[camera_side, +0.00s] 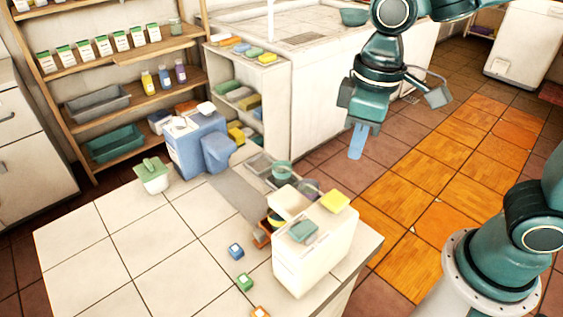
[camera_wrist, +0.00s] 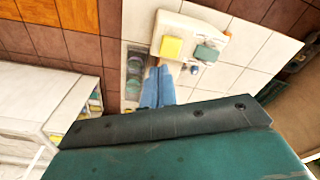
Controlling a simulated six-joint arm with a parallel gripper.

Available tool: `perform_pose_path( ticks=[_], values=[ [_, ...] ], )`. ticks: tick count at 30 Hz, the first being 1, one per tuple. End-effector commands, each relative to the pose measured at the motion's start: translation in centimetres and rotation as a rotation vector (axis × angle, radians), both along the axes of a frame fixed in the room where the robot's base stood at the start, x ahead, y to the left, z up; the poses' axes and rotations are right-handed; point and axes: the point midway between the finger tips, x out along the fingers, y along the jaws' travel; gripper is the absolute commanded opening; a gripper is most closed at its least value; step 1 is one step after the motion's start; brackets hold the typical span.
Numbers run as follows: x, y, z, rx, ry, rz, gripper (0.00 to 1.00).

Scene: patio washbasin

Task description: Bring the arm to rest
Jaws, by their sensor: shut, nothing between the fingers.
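My gripper (camera_side: 357,142) hangs in the air in the side view, to the right of the tiled counter (camera_side: 120,237) and above the floor. Its blue fingers point down and are closed together with nothing between them. In the wrist view the fingers (camera_wrist: 158,87) show side by side at the centre, just past the dark edge of my wrist. They appear clear of all objects. The white box (camera_side: 315,245) with a yellow sponge (camera_side: 334,201) and a teal sponge (camera_side: 303,231) on top stands below and to the left of my gripper.
A wooden shelf (camera_side: 123,60) stands at the back left. A white washbasin unit (camera_side: 325,95) stands behind my gripper.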

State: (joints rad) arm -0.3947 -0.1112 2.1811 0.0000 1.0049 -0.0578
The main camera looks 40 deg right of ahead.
Motion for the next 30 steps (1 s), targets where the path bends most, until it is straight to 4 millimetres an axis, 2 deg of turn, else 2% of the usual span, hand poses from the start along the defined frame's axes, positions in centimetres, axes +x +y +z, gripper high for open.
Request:
perform_pose_path(
  ticks=[9, 18, 24, 30],
  values=[
    [-2.7, -5.0, 2.7, 0.052, -0.149, -0.166, 0.0],
    [-6.1, -8.9, 4.0, 0.086, -0.299, -0.325, 0.0],
    [-8.0, -10.5, 4.1, 0.097, -0.38, -0.407, 0.0],
    [-8.9, -11.1, 4.1, 0.1, -0.415, -0.443, 0.0]
  ],
)
